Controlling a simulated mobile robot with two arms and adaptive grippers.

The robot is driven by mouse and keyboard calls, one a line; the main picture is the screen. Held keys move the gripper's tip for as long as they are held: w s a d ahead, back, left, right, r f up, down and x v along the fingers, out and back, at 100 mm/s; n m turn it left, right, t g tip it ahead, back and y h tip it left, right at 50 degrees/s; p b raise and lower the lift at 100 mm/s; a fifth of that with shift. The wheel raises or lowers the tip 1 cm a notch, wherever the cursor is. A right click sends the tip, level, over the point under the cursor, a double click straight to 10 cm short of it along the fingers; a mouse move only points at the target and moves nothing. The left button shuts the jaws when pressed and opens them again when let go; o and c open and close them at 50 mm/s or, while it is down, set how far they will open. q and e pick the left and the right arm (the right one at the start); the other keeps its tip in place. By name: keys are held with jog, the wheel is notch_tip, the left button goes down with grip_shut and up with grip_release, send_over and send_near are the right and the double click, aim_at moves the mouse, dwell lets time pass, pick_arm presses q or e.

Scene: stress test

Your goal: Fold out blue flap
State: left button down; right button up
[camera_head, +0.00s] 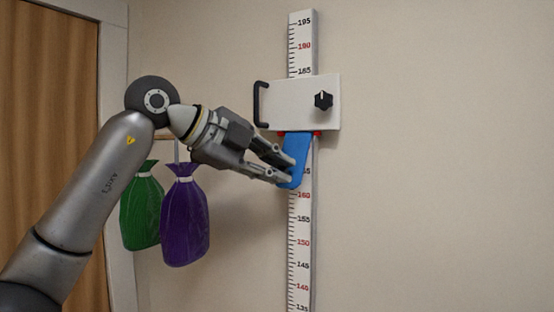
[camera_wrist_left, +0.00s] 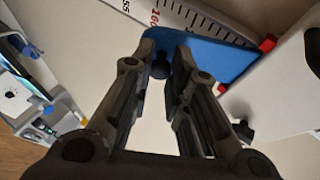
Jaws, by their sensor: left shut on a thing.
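The blue flap (camera_head: 296,155) hangs down below the white slider block (camera_head: 285,100) on the measuring rail, joined at red hinges (camera_head: 317,133). It lies in front of the scale, tilted slightly. My left gripper (camera_head: 287,170) reaches in from the left, with its fingertips at the flap's left and lower edge. In the left wrist view the blue flap (camera_wrist_left: 215,55) shows just beyond the fingertips of my left gripper (camera_wrist_left: 168,55), which are close together and shut on the flap's edge. How deep the grip is cannot be seen. My right gripper is not in view.
The vertical measuring rail (camera_head: 300,240) runs along the wall. The block carries a black handle (camera_head: 260,104) and a black knob (camera_head: 323,100). A green bag (camera_head: 141,212) and a purple bag (camera_head: 185,222) hang behind my left arm. The wall to the right is clear.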

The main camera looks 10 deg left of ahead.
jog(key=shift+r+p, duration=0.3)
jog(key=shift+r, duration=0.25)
